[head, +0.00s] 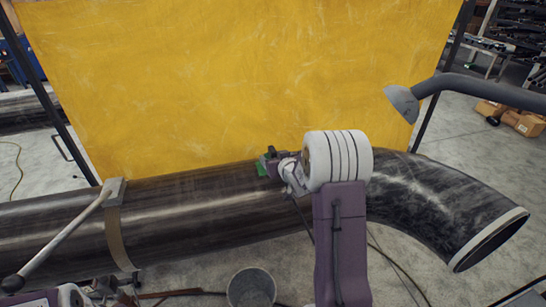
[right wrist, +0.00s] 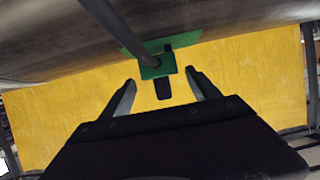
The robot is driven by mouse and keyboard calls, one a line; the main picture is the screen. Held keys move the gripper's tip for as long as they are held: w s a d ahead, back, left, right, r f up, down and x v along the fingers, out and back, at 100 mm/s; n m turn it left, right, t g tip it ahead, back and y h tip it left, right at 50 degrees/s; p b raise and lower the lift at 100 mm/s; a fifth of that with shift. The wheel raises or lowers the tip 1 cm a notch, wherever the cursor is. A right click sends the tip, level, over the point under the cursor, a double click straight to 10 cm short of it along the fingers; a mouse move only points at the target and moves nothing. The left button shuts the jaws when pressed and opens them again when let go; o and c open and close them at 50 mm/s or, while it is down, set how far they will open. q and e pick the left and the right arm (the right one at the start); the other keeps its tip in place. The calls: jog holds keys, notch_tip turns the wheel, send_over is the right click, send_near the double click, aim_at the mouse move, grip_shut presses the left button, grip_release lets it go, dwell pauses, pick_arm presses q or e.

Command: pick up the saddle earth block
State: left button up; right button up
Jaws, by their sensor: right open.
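The saddle earth block appears to be the green piece (head: 262,169) on top of the dark pipe, just left of my right wrist in the head view. In the right wrist view the green block (right wrist: 152,72) lies against the pipe, partly covered by a dark rod or cable. My right gripper (head: 271,164) is at the block, partly hidden by its own wrist. In the right wrist view its fingers (right wrist: 160,78) are spread, one to each side of the block, with visible gaps. My left arm shows at the bottom left; its gripper (head: 115,291) is small and unclear.
The flanged pipe (head: 190,205) runs across the view and bends down at right. A strap with a grey clamp (head: 116,188) and long handle sits on it at left. A yellow curtain (head: 230,80) stands behind. A grey bucket (head: 251,288) is below. A grey hood (head: 402,103) hangs at upper right.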

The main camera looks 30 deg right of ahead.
jog(key=shift+p+x, duration=0.3)
jog(key=shift+x, duration=0.7)
jog(key=shift+w+a, duration=0.2)
jog(key=shift+w, duration=0.15)
jog(key=shift+d+f, duration=0.15)
jog(key=shift+s, duration=0.1)
jog(key=c, duration=1.5)
pick_arm(q)
jog(key=shift+a+r, duration=0.15)
jog(key=shift+r, duration=0.45)
pick_arm(e)
grip_shut()
